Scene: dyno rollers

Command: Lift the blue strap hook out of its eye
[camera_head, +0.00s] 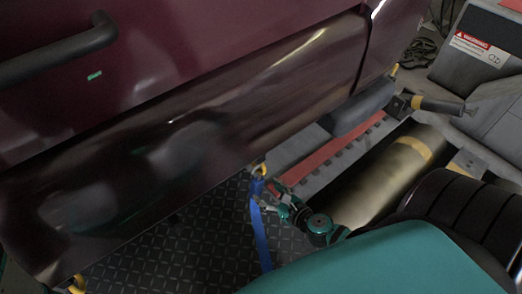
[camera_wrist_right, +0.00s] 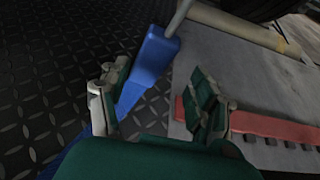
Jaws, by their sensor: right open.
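In the head view the blue strap hook (camera_head: 257,186) hangs at a yellow eye (camera_head: 260,168) under the dark red vehicle's sill. A blue strap (camera_head: 261,238) runs down from it to the floor. My right gripper (camera_head: 269,193) is beside the hook, coming from the lower right. In the right wrist view the open right gripper (camera_wrist_right: 157,75) has its two fingers on either side of the blue hook body (camera_wrist_right: 154,55), which lies between and beyond the tips. A grey metal rod rises from the hook body. The eye cannot be made out there. My left gripper is not in view.
The dark red vehicle (camera_head: 190,140) overhangs the hook closely. A red strip (camera_head: 335,150) and a metal roller (camera_head: 385,180) lie to the right. A dark studded floor (camera_head: 190,250) lies below. Another yellow fitting (camera_head: 76,285) shows at lower left.

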